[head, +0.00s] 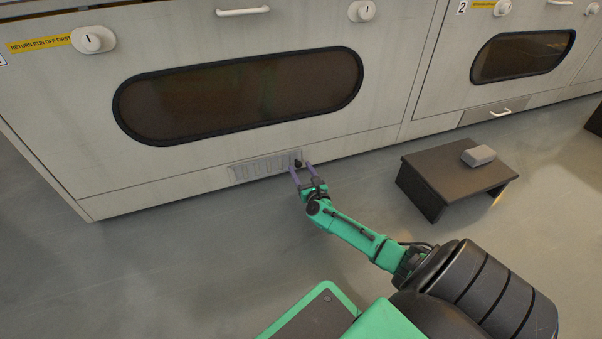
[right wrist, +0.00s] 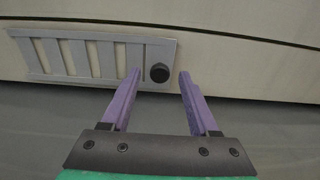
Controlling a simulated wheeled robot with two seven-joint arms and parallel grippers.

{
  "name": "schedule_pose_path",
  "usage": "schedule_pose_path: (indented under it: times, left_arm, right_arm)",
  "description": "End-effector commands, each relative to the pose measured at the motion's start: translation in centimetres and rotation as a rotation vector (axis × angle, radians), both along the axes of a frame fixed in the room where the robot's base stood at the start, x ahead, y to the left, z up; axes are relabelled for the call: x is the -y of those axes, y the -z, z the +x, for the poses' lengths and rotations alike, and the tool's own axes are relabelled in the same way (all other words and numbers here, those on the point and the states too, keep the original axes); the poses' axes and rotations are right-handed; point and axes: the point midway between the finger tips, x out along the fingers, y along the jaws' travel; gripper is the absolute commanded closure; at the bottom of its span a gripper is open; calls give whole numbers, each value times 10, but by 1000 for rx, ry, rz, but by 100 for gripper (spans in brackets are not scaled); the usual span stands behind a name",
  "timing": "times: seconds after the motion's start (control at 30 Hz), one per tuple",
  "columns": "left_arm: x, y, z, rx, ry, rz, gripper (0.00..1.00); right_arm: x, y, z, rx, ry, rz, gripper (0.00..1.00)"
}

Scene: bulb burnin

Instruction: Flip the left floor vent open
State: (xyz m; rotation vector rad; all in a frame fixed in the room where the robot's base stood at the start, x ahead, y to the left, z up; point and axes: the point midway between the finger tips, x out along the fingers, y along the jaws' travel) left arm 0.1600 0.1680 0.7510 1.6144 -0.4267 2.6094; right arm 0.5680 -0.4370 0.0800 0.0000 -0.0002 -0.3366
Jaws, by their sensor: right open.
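The left floor vent (head: 262,168) is a grey slatted panel low on the cabinet front, flat against it. In the right wrist view the vent (right wrist: 75,57) shows its slats at left and a round black knob (right wrist: 159,72) at its right end. The knob also shows in the head view (head: 298,163). My right gripper (head: 301,170) is open, its purple fingers pointing at the vent's right end. In the right wrist view the knob appears between the fingertips of the gripper (right wrist: 160,75); I cannot tell whether they touch it. My left gripper is not in view.
A low dark step (head: 455,178) with a grey block (head: 478,155) on it stands on the floor to the right. A second panel with a white handle (head: 500,113) is low on the right cabinet. The floor left of my arm is clear.

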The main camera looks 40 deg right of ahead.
Motion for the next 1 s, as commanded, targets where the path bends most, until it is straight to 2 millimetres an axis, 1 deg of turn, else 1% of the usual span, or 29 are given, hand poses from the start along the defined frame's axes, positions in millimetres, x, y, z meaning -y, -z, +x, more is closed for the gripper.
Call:
schedule_pose_path:
  times: [0.07,0.27,0.3,0.37,0.4,0.43,1.0]
  left_arm:
    - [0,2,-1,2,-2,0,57]
    - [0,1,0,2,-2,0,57]
    - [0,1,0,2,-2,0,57]
    - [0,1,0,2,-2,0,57]
    - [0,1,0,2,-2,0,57]
    - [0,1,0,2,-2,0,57]
    - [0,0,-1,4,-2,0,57]
  right_arm:
    - [1,0,3,0,-1,0,39]
    - [1,-1,3,-1,-1,0,39]
    - [1,-1,3,-1,-1,0,54]
    - [1,-1,3,-1,-1,0,77]
    - [1,-1,3,-1,-1,0,93]
    - [1,-1,3,-1,-1,0,100]
    - [1,0,3,-1,0,0,100]
